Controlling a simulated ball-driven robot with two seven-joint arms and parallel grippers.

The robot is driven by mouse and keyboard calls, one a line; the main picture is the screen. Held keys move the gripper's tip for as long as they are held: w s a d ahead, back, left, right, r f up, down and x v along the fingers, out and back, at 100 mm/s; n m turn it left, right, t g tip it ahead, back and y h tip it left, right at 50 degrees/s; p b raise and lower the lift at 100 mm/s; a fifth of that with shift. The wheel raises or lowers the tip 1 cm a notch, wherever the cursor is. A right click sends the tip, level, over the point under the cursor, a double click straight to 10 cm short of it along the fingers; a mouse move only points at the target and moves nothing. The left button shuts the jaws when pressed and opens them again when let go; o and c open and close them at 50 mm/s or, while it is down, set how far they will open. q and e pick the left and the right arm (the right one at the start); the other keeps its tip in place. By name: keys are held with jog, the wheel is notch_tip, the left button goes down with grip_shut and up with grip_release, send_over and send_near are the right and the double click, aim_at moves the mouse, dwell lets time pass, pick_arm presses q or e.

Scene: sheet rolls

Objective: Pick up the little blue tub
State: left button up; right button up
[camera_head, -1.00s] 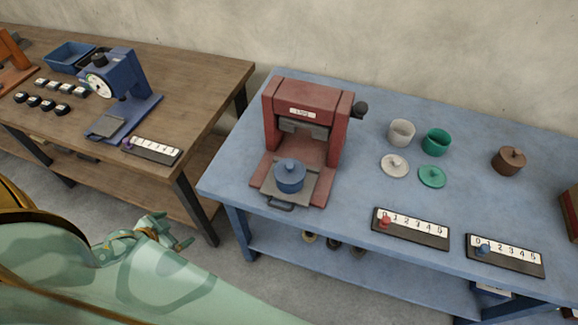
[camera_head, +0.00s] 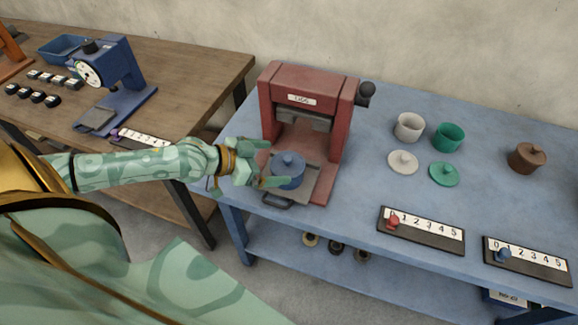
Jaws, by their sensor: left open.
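The little blue tub (camera_head: 289,171), with a knobbed lid on it, stands upright on the grey sliding plate (camera_head: 311,193) of the red press. My left gripper (camera_head: 268,170) reaches in from the left at the tub's left side. Its jaws are open, with one finger toward the front of the tub. I cannot tell whether the fingers touch it. The gripper hides part of the tub's left side. My right gripper is not in view.
The red press (camera_head: 345,125) rises behind the tub on the blue table (camera_head: 365,185). To the right are a white cup (camera_head: 409,127), a green cup (camera_head: 448,138), two lids, a brown pot (camera_head: 527,158) and two numbered slider boards. A wooden bench (camera_head: 185,75) stands at left.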

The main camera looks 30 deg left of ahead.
aim_at(283, 160)
pick_arm(q)
jog(key=b+x, duration=0.2)
jog(key=x, duration=0.3)
jog(key=shift+w+f, duration=0.1)
jog(key=shift+w, duration=0.4)
jog(key=shift+s, duration=0.1)
jog(key=c, duration=1.1)
